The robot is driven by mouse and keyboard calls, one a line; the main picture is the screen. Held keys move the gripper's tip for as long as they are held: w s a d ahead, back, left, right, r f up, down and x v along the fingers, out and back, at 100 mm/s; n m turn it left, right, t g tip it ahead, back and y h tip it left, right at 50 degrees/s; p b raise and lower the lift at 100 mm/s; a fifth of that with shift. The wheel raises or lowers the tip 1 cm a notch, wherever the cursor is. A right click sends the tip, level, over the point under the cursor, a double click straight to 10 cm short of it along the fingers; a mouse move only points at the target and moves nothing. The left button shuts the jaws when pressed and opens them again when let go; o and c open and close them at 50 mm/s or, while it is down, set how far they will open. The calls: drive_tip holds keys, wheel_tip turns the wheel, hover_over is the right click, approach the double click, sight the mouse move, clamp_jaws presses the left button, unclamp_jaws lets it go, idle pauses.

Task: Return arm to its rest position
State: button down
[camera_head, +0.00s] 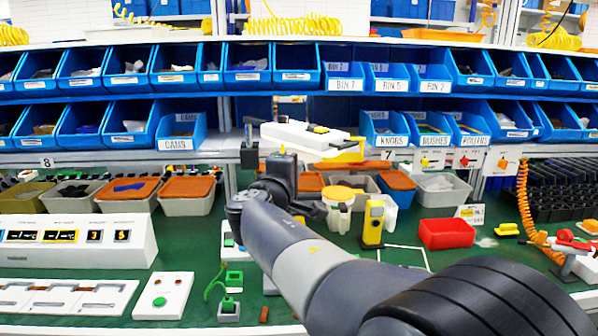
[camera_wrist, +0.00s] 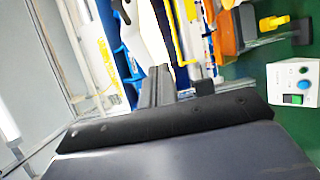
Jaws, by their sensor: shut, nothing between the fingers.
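My arm reaches from the lower right of the head view up to the wrist (camera_head: 281,176), held above the bench in front of the blue bins. My gripper (camera_wrist: 172,84) shows its dark grey fingers in the middle of the wrist view, shut and empty. A white box with a blue knob and a green switch (camera_wrist: 294,84) is at the right of the wrist view, apart from the fingers. In the head view, my arm covers part of the bench, and the fingertips cannot be made out clearly.
The green bench holds a white button box (camera_head: 163,296), a display panel (camera_head: 75,242), a yellow upright device (camera_head: 374,222) and a red bin (camera_head: 447,233). Rows of blue bins (camera_head: 181,131) stand behind. A white and yellow item (camera_head: 305,134) is close to my wrist in the picture.

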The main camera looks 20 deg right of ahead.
drive_tip(key=s+a+b, duration=0.1)
drive_tip(key=s+a, duration=0.1)
drive_tip(key=s, duration=0.5)
drive_tip(key=shift+s+a, duration=0.3)
drive_tip(key=shift+a, duration=0.05)
drive_tip(key=shift+w+f, duration=0.1)
drive_tip(key=a+p+x, duration=0.1)
drive_tip(key=p+x, duration=0.1)
drive_tip(key=x, duration=1)
drive_tip(key=shift+w, duration=0.4)
